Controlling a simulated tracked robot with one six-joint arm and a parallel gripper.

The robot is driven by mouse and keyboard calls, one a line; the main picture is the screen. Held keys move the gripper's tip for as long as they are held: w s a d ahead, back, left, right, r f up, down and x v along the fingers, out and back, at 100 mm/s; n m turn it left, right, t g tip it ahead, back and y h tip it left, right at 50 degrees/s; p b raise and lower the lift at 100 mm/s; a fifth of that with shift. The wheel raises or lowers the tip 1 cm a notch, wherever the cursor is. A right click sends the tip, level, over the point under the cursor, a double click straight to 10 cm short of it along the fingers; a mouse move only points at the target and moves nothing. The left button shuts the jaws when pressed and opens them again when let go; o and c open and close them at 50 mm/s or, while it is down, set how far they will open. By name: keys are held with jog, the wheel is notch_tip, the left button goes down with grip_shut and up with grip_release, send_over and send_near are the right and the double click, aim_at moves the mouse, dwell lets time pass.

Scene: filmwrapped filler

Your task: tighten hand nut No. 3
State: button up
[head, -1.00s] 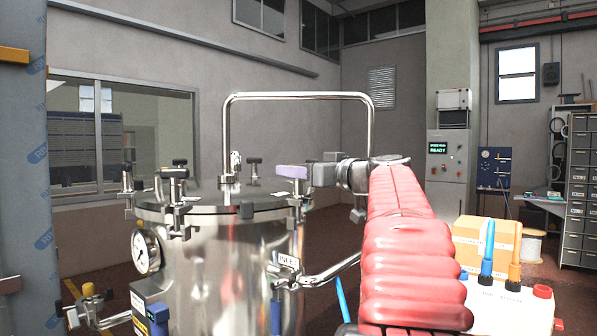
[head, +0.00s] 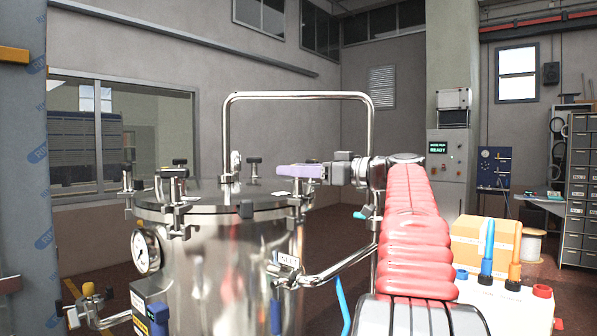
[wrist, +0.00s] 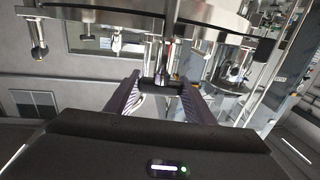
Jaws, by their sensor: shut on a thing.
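The steel vessel (head: 225,275) stands left of centre, its round lid (head: 215,197) ringed by swing bolts with dark bar-shaped hand nuts. One hand nut (head: 172,172) is at the lid's left front and another (head: 254,160) at the far side. My gripper (head: 298,171) reaches in from the right at the lid's right edge. In the wrist view its two purple fingers (wrist: 158,84) close on a dark bar-shaped hand nut (wrist: 157,80) on an upright bolt. In the head view the purple finger hides that nut. I cannot read any nut number.
A bent steel pipe (head: 300,95) arches above the lid. A gauge (head: 146,251) and labelled inlet pipe (head: 335,266) stick out from the vessel. A cardboard box (head: 484,241) and white container (head: 510,300) with hose fittings stand right. A cabinet screen (head: 438,148) reads READY.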

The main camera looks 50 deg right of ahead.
jog(key=shift+r+n+g+y, duration=0.1)
jog(key=shift+n+g+y, duration=0.4)
jog(key=shift+n+y, duration=0.65)
jog(key=shift+m+y, duration=0.25)
jog(key=o, duration=1.1)
jog(key=shift+c, duration=0.2)
jog(key=shift+s, duration=0.1)
jog(key=v, duration=1.3)
jog(key=shift+s, duration=0.35)
jog(key=shift+d, duration=0.1)
